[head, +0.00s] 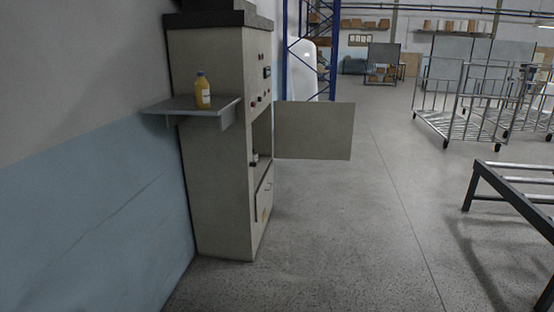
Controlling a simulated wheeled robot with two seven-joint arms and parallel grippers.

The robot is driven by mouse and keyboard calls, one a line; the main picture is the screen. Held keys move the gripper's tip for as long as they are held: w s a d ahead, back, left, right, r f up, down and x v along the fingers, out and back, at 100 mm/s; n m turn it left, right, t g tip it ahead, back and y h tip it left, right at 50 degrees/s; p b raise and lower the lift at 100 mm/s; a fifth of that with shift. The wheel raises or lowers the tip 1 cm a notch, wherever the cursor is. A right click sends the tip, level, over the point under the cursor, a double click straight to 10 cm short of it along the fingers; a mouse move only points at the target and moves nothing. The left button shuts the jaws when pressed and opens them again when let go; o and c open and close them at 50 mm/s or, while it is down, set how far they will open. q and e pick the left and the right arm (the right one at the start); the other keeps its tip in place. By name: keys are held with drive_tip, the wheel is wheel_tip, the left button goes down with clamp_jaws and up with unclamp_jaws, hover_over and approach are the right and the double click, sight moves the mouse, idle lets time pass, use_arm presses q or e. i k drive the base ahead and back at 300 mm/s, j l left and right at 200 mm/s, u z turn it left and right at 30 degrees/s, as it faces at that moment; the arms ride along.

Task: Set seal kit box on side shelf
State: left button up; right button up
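The side shelf (178,105) is a small grey ledge fixed to the left side of a tall beige cabinet (215,170). A bottle of yellow-orange liquid with a blue cap (203,92) stands upright on it, and the rest of the shelf top looks bare. I cannot make out a seal kit box. A small dark and white item (255,158) shows in the cabinet's open compartment, too small to identify. Most of the compartment's inside is hidden by the viewing angle. Neither of my grippers is in view.
The cabinet door (314,130) stands swung open to the right. A drawer front (264,193) is below the compartment. A blue-painted wall (80,220) borders the left. A dark metal frame (510,190) and wire trolleys (460,110) stand at right. The floor between is clear.

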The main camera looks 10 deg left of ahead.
sight(216, 102)
drive_tip(key=i+u, duration=0.2)
drive_tip(key=i, duration=0.3)
drive_tip(key=i+u, duration=0.2)
drive_tip(key=i, duration=0.3)
drive_tip(key=i+l+u, duration=0.2)
drive_tip(key=i, duration=0.3)
drive_tip(key=i+l+u, duration=0.2)
drive_tip(key=i, duration=0.25)
